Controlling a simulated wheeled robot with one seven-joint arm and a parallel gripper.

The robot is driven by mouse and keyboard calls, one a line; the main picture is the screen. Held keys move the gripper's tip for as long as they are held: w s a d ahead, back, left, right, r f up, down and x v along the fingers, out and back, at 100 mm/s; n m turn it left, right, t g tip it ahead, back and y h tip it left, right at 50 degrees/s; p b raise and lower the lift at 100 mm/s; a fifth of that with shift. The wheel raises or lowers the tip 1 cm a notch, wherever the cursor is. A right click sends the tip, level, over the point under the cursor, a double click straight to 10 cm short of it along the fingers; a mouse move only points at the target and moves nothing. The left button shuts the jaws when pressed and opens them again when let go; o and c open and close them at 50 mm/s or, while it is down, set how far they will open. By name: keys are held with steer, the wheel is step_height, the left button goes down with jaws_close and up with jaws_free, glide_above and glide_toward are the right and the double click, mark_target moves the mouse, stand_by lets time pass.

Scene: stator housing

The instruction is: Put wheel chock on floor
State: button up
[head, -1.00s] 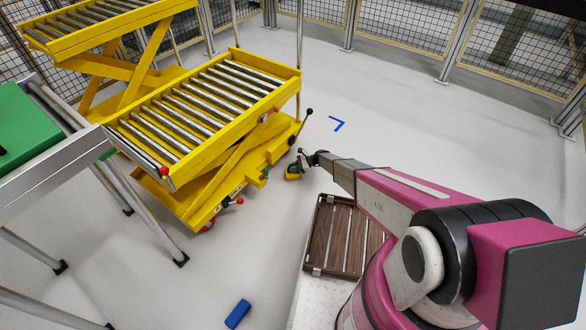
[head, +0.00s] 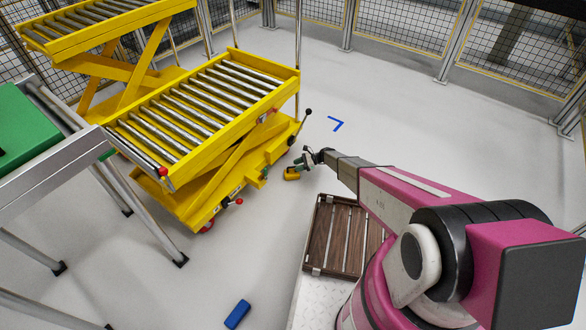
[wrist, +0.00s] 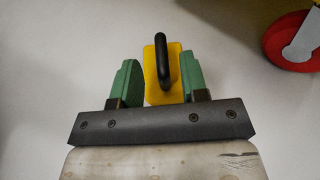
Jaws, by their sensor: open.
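The yellow wheel chock (head: 291,174) with a black handle rests on the grey floor beside the lower right end of the yellow lift cart. In the wrist view the chock (wrist: 152,78) shows beyond and between my green fingertips, its handle facing me. My gripper (head: 304,163) is open, a little above and to the right of the chock in the head view. The right finger lies close to the chock's edge in the picture; contact there cannot be told.
The yellow roller lift cart (head: 226,157) stands just left of the chock; its red wheel (wrist: 288,40) shows in the wrist view. A blue corner mark (head: 336,123) lies on open floor behind. A blue block (head: 237,314) lies in front. A metal-framed table (head: 90,150) stands left.

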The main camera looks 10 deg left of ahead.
steer(key=v, duration=0.8)
steer(key=s+d+r+n+t+h, duration=0.1)
steer(key=s+d+r+n+h, duration=0.3)
steer(key=s+d+r, duration=0.5)
steer(key=s+d+r+n+t+h, duration=0.2)
steer(key=s+d+r, duration=0.8)
steer(key=r, duration=1)
steer(key=s+d+r+n+t+h, duration=0.1)
steer(key=s+d+r+n+h, duration=0.5)
steer(key=d+r, duration=0.9)
steer(key=s+n, duration=0.1)
steer(key=s, duration=0.2)
steer(key=shift+s+d+t+h, duration=0.15)
steer(key=shift+s+t+h, duration=0.1)
steer(key=shift+t+h, duration=0.15)
